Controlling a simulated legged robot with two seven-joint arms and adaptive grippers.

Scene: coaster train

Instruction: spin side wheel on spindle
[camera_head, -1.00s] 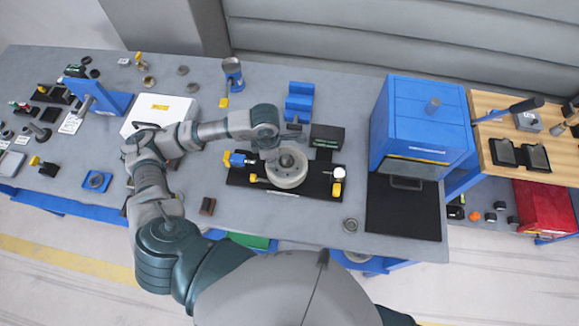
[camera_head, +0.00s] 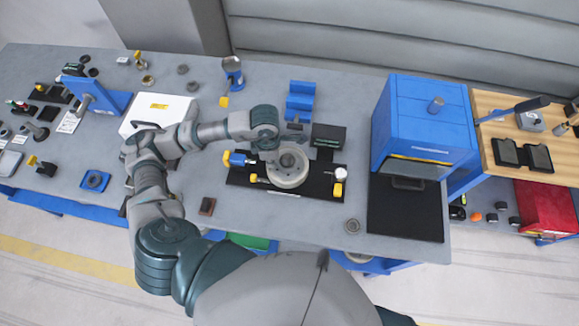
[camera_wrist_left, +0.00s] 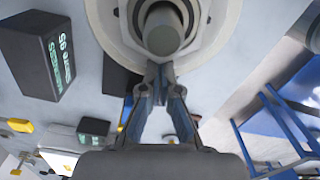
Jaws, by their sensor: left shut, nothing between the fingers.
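The side wheel (camera_head: 290,182) is a pale grey disc on the black fixture base (camera_head: 318,186) in the middle of the bench. The spindle (camera_head: 287,160) shows at its centre. In the left wrist view the wheel (camera_wrist_left: 104,22) fills the top, with the round spindle end (camera_wrist_left: 162,32) inside its hub. My left gripper (camera_wrist_left: 158,76) is shut and empty, its fingertips close by the hub's edge; I cannot tell if they touch. In the head view my left wrist hides the fingers. My right gripper is not in view.
A black display box (camera_head: 327,136) stands behind the fixture, and a blue stand (camera_head: 299,103) is farther back. A blue cabinet (camera_head: 420,120) with a black mat (camera_head: 405,215) is to the right. A white box (camera_head: 160,112) is to the left.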

